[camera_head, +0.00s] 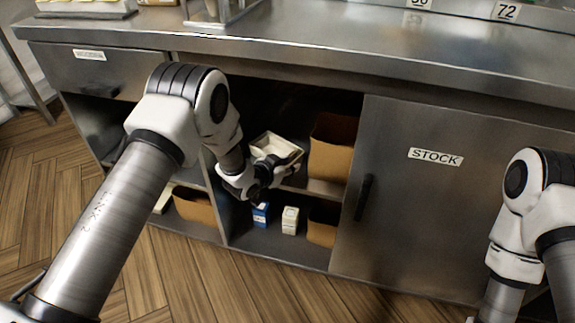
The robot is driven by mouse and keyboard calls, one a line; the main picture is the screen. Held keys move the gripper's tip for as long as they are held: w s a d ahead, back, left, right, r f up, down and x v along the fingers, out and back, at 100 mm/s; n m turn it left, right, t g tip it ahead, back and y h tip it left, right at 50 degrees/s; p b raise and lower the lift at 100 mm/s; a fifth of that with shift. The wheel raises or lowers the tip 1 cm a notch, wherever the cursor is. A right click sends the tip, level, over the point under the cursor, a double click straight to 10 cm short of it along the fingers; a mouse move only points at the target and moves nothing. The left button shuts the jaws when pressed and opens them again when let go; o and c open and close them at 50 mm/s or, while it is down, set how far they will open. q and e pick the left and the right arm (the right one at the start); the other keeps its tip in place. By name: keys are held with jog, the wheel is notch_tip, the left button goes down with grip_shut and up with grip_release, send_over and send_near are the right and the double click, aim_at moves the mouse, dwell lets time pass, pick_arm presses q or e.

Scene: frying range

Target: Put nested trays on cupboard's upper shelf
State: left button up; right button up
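The cream nested trays (262,144) are inside the open middle bay of the cupboard, at upper-shelf height and somewhat tilted. I cannot tell how many are stacked. My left gripper (287,167) reaches into the bay, with its dark fingers at the trays' near right edge. It looks shut on them, though the fingertips are partly hidden. The upper shelf (325,187) shows to the right of the gripper; whether the trays touch it is hidden. My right arm is at the right edge, and its gripper is out of view.
A brown box (332,150) stands on the upper shelf, right of the trays. Below are a blue carton (261,214), a white carton (290,220) and another brown box (322,224). A closed door marked STOCK (420,205) bounds the bay's right. The steel counter (300,55) overhangs it.

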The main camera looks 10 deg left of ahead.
pick_arm(q)
jog(key=shift+r, duration=0.15)
jog(key=p+v, duration=0.3)
jog(key=v, duration=0.8)
jog(key=s+a+f+n+g+y, duration=0.25)
jog(key=s+f+g, duration=0.25)
jog(key=s+f, duration=0.9)
jog(key=s+a+f+n+g+y, duration=0.2)
jog(key=s+g, duration=0.4)
jog(key=s, duration=1.6)
jog(key=shift+s+f+n+g, duration=0.25)
jog(key=shift+n+g, duration=0.15)
jog(key=shift+n, duration=0.45)
jog(key=shift+w+a, duration=0.1)
jog(key=shift+w, duration=0.05)
